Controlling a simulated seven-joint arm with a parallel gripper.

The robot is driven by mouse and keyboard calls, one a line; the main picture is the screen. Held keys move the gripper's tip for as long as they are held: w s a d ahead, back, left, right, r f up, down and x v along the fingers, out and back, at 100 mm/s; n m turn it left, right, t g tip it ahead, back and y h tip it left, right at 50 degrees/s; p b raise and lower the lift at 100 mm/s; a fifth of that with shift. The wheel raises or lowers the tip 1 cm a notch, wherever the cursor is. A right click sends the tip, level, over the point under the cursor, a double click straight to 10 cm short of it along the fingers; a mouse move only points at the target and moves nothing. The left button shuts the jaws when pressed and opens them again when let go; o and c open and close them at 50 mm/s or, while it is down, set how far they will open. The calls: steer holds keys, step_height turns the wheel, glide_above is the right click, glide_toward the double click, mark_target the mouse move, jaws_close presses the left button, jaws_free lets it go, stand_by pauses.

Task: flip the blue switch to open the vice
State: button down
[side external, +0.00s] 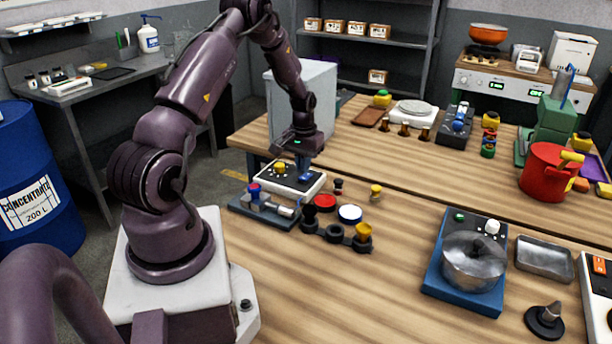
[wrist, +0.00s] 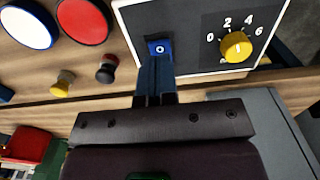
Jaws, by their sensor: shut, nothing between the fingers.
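The blue switch (wrist: 160,47), marked with a white O, sits on the dark face of a white-edged control panel (wrist: 188,69) beside a yellow dial (wrist: 236,46). In the side view the panel (side external: 312,190) lies near the table's left edge. My gripper (side external: 304,178) is shut and empty, pointing down over the switch's end of the panel. In the wrist view its fingertips (wrist: 155,60) are right at the switch's lower edge; I cannot tell whether they touch it. A grey-blue metal fixture (side external: 268,208), which may be the vice, stands in front of the panel.
A red disc (side external: 325,202), a white-and-blue disc (side external: 349,213) and small knobbed pegs (side external: 376,191) stand right of the panel. A dark holder (side external: 333,230) is in front of them. A blue-based cooker with a pot (side external: 472,262) is farther right. The table's middle is clear.

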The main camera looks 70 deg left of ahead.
mark_target(303, 178)
steer(key=shift+f, duration=1.3)
stand_by(0.4)
steer(key=shift+r, duration=3.55)
steer(key=s+d+r+m+t, duration=0.2)
steer(key=s+d+r+m, duration=0.1)
steer(key=d+r, duration=0.5)
steer(key=s+d+r+m+t, duration=0.1)
steer(key=s+d+r+m, duration=0.2)
steer(key=d+r, duration=0.5)
steer(key=s+d+r+m+t, duration=0.2)
steer(key=d+r, duration=0.6)
steer(key=d, duration=0.9)
steer(key=shift+s+d+r+m+t, duration=0.25)
steer(key=shift+s+m, duration=0.25)
steer(key=shift+s, duration=0.7)
steer(key=shift+a+f, duration=0.1)
steer(key=shift+a, duration=0.05)
